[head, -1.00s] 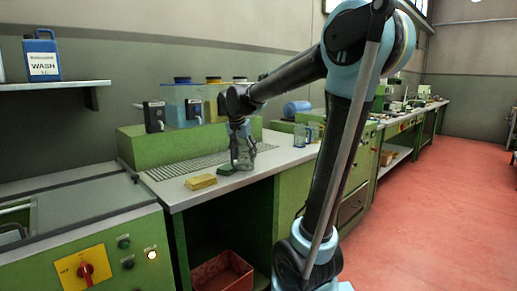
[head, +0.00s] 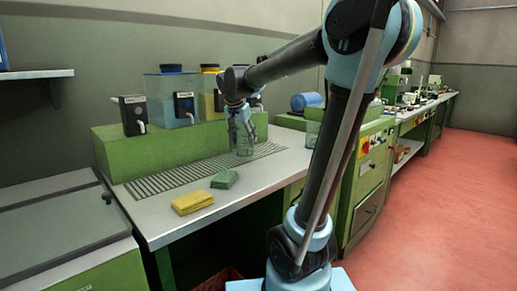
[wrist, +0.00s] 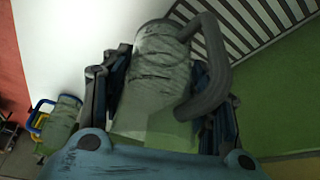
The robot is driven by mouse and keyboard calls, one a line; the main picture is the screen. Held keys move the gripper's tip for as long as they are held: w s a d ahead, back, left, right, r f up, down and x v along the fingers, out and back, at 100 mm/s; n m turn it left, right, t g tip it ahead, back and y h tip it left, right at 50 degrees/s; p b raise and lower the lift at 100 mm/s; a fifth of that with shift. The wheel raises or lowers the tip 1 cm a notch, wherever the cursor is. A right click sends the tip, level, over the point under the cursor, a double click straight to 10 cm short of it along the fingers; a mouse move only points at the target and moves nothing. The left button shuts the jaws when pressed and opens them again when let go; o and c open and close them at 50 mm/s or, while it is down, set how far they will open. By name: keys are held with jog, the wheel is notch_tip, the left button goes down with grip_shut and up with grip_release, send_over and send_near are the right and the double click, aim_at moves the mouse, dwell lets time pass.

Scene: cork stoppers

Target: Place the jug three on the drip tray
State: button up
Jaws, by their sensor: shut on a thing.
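A clear jug (head: 241,138) hangs upright in my gripper (head: 240,104), which is shut on it. In the wrist view the greyish see-through jug (wrist: 160,70) sits between the two fingers, with its dark curved handle (wrist: 216,72) to the right. The drip tray (head: 160,186) is the long slatted grille in the bench top, in front of the green ledge. The jug's base is over or at the tray's right part; I cannot tell whether it touches. The slats also show beyond the jug in the wrist view (wrist: 236,14).
A yellow sponge (head: 192,202) and a green sponge (head: 224,179) lie in front of the tray. Tanks with black taps (head: 132,116) stand behind it on the green ledge (head: 125,158). Another clear vessel (head: 312,132) stands right, partly behind my arm. The tray's left part is clear.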

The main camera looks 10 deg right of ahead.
jog(key=w+d, duration=0.3)
jog(key=w, duration=0.2)
jog(key=w+d+f, duration=0.1)
jog(key=w+d, duration=0.2)
jog(key=w, duration=0.2)
jog(key=w+d, duration=0.3)
jog(key=w, duration=0.3)
jog(key=shift+d+f, duration=0.2)
jog(key=shift+f, duration=0.05)
jog(key=shift+s+f, duration=0.1)
jog(key=shift+f, duration=0.45)
jog(key=o, duration=1.2)
jog(key=shift+d, duration=0.1)
jog(key=shift+r, duration=0.2)
jog(key=v, duration=1.2)
jog(key=shift+r, duration=0.4)
